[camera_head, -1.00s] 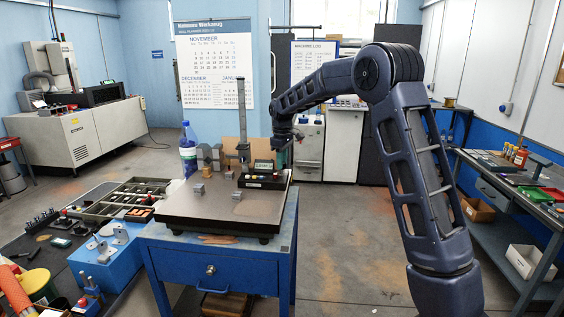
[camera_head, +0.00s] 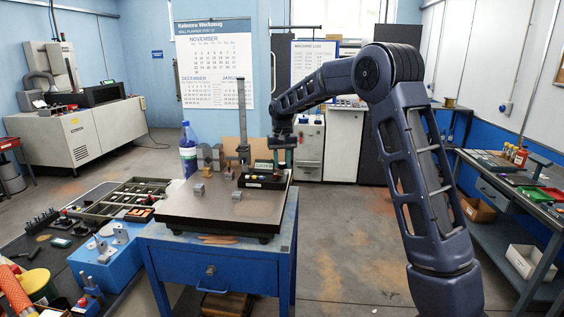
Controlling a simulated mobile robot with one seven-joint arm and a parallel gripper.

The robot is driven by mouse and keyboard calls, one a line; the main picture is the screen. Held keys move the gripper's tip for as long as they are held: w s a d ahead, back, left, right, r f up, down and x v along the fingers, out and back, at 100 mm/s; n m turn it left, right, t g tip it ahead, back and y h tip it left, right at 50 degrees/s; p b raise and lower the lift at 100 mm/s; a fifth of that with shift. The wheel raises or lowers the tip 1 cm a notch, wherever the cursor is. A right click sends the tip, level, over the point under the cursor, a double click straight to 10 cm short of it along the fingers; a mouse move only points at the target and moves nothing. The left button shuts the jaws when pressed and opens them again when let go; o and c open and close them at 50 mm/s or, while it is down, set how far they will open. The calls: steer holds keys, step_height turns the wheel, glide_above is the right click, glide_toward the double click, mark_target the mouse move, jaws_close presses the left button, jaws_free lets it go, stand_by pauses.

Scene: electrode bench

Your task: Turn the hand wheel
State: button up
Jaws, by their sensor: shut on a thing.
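My gripper (camera_head: 282,153) is at the far right corner of the dark surface plate (camera_head: 190,221) on the blue cabinet. It is low, just behind and right of a small black box with a green display (camera_head: 263,167). The jaws are small and dark in this view. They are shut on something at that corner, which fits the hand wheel. The wheel itself is hidden behind the gripper and the box, so I cannot make out its rim or angle.
A tall upright gauge column (camera_head: 242,120) stands close left of my gripper. Metal blocks (camera_head: 199,189) and a blue-capped bottle (camera_head: 188,150) are farther left. A calendar (camera_head: 213,65) hangs behind. The plate's front right is clear.

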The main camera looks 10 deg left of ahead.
steer(key=m, duration=0.6)
stand_by(0.6)
steer(key=o, duration=1)
steer(key=shift+c, duration=0.2)
